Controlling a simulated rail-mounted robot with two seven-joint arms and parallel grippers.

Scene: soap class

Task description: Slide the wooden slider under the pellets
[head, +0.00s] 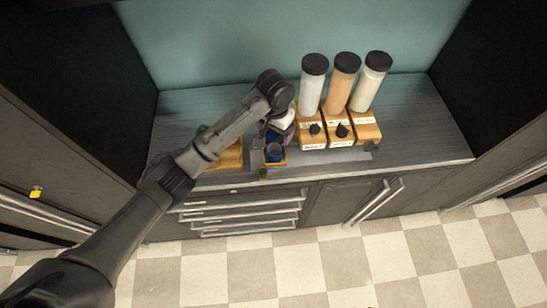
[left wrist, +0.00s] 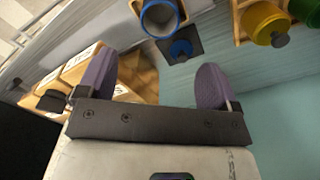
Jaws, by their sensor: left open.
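Three pellet tubes, white (head: 313,85), orange (head: 342,82) and cream (head: 370,82), stand upright with black caps on wooden dispenser bases (head: 367,130). A small wooden piece around a blue cup (head: 274,152), which seems to be the slider, sits left of the bases near the counter's front edge. The blue cup also shows at the top of the left wrist view (left wrist: 161,18). My left gripper (head: 275,132) is just behind the cup, beside the leftmost base. Its purple fingers are open (left wrist: 155,62) with nothing visibly gripped. My right gripper is out of view.
A wooden tray (head: 230,158) lies left of the cup, partly hidden by my left arm. Yellow (left wrist: 264,22) and green bottles stand there in the left wrist view. A dark plate with a blue round part (left wrist: 181,50) lies beside the cup. The counter right of the dispensers (head: 420,125) is clear.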

